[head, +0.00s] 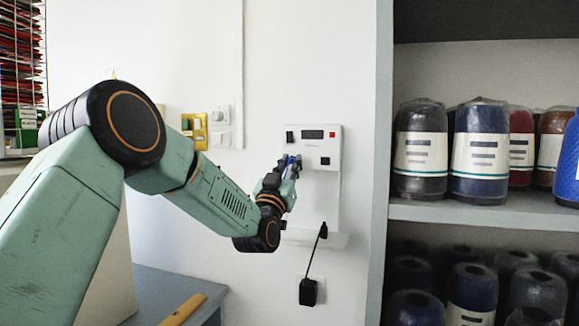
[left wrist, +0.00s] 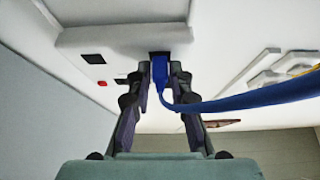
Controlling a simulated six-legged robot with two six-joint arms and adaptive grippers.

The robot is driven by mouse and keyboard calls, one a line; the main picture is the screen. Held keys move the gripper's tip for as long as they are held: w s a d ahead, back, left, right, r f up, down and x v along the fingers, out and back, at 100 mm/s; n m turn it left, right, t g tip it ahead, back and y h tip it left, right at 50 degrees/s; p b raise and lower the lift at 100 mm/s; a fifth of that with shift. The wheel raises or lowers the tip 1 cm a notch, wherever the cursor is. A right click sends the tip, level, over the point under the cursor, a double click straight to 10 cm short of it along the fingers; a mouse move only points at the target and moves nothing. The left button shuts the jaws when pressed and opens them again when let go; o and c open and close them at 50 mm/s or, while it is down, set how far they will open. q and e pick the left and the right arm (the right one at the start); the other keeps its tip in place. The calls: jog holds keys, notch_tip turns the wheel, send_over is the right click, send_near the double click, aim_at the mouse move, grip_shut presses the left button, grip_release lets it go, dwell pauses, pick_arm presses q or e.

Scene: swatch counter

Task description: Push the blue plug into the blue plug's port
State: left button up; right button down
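The blue plug (left wrist: 160,74) is between the two fingers of my left gripper (left wrist: 159,70) in the left wrist view, with the fingers close against its sides. Its front end is at a dark opening, the port (left wrist: 159,54), in the white wall unit. How deep it sits I cannot tell. A blue cable (left wrist: 250,98) runs from the plug to the right. In the head view my left gripper (head: 289,167) is at the lower left of the white unit (head: 322,133), and a little of the blue plug (head: 291,160) shows. My right gripper is not in view.
The unit has a dark display, a red button and black sockets or switches. A black adapter (head: 308,291) on a cord hangs below a white ledge (head: 325,240). A shelf (head: 480,210) with yarn cones stands at the right. Yellow and white wall switches (head: 195,129) are at the left.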

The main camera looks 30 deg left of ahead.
pick_arm(q)
jog(key=o, duration=0.4)
jog(key=v, duration=1.2)
dwell(0.4)
